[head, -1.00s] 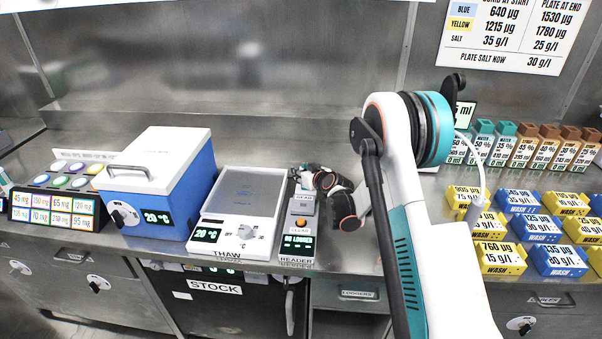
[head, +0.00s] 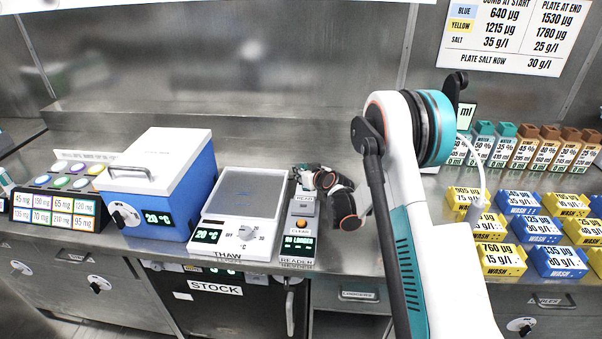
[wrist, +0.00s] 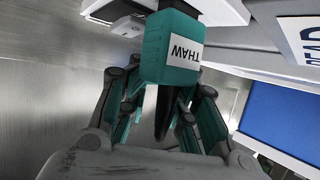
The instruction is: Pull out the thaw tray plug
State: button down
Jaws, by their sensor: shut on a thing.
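The thaw tray (head: 206,222) is a white box with a grey top plate on the steel counter, its display reading 20 °C. The thaw plug (wrist: 170,48) is a teal block labelled THAW in the wrist view, with a dark cable-like piece (wrist: 163,115) below it. My gripper (wrist: 160,95) is shut on the plug, its teal-padded fingers on either side. In the head view my gripper (head: 305,170) is low behind the reader, right of the tray's back edge, and the plug is not clear there. I cannot tell whether the plug is still seated in a socket.
The reader (head: 299,240) stands close to the tray's right side. A blue and white box (head: 155,165) stands at its left. Yellow and blue wash blocks (head: 497,258) and several bottles (head: 525,150) are at the right. The counter behind the tray is clear.

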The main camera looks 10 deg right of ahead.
jog(key=shift+r, duration=0.15)
jog(key=shift+r+p, duration=0.6)
jog(key=shift+r, duration=0.95)
jog(key=c, duration=1.5)
grip_release()
jog(key=shift+o, duration=0.2)
